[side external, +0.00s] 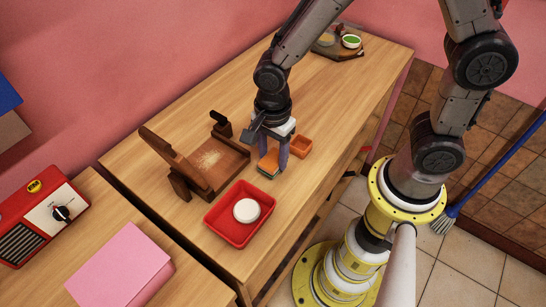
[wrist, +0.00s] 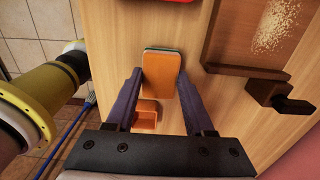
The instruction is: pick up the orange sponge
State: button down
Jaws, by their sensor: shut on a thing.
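The orange sponge (side external: 268,163) is a small flat block with an orange face and a thin darker layer along its edge. It also shows in the wrist view (wrist: 162,72), between the two purple fingers. My gripper (side external: 274,158) points down over the wooden table and is shut on the sponge, one finger on each side. In the wrist view my gripper (wrist: 160,84) covers part of the sponge's sides. I cannot tell whether the sponge touches the table or hangs just above it.
A small orange box (side external: 302,146) stands close to the sponge. A red tray (side external: 217,222) with a white round thing (side external: 247,210) lies in front. A brown wooden board with an upright part (side external: 200,165) is to the left. Table room is clear behind.

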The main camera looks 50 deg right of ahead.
jog(key=s+d+r, duration=0.5)
jog(key=s+r, duration=0.6)
jog(key=s, duration=0.2)
jog(key=shift+d+r, duration=0.2)
jog(key=shift+r, duration=0.15)
jog(key=c, duration=1)
grip_release()
jog(key=c, duration=0.5)
jog(key=shift+o, duration=0.2)
